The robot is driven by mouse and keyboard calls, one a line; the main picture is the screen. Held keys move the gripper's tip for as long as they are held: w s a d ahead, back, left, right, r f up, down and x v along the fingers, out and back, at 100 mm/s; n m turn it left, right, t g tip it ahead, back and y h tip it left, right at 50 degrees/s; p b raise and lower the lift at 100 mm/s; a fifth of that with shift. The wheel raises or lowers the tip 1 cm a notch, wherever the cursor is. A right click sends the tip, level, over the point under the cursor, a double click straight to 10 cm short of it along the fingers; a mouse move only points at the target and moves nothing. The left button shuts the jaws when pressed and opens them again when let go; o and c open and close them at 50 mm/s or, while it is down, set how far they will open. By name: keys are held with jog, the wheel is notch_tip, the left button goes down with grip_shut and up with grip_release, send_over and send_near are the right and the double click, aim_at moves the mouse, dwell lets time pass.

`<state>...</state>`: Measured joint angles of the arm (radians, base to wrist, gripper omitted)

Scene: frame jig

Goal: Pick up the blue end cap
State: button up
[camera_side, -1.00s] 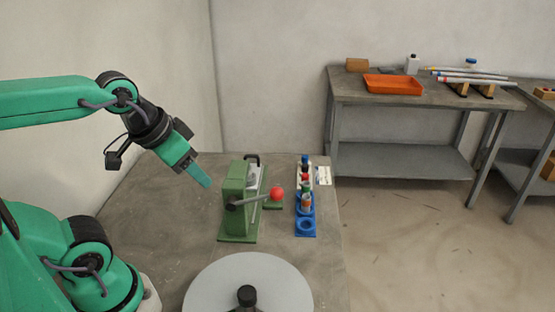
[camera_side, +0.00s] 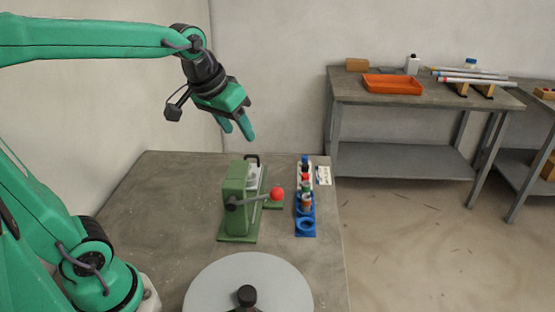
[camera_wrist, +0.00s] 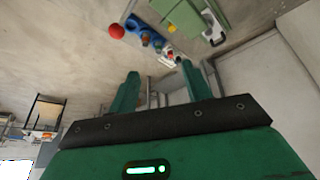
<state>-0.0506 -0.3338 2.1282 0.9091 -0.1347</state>
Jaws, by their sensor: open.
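A small blue piece (camera_side: 305,159), which looks like the blue end cap, stands at the far end of a narrow rack (camera_side: 306,228). The rack has a blue near end with a round ring, a white far part and several small coloured pieces in a row, some red and green. In the wrist view the rack (camera_wrist: 132,24) shows beyond the fingertips; its pieces are small and hard to tell apart there. My gripper (camera_side: 238,132) is open and empty, up in the air left of the rack and above the green press. Its two fingers also show in the wrist view (camera_wrist: 160,72).
The green press (camera_side: 236,205) with a red-ball lever (camera_side: 277,194) stands between my gripper's side and the rack. A grey round disc (camera_side: 215,290) is at the table's front. A back table holds an orange tray (camera_side: 393,83) and rods (camera_side: 475,80).

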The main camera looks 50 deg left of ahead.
jog(key=w+a+n, duration=0.2)
jog(key=w, duration=0.8)
jog(key=n+g, duration=0.2)
jog(key=n, duration=0.2)
send_over(304, 157)
jog(key=s, duration=0.2)
jog(key=shift+w+d+f, duration=0.1)
jog(key=shift+f, duration=5.45)
jog(key=shift+w+d+f, duration=0.1)
jog(key=shift+f, duration=5.4)
jog(key=shift+f, duration=0.15)
jog(key=shift+x, duration=2.45)
jog(key=shift+a, duration=0.1)
grip_shut()
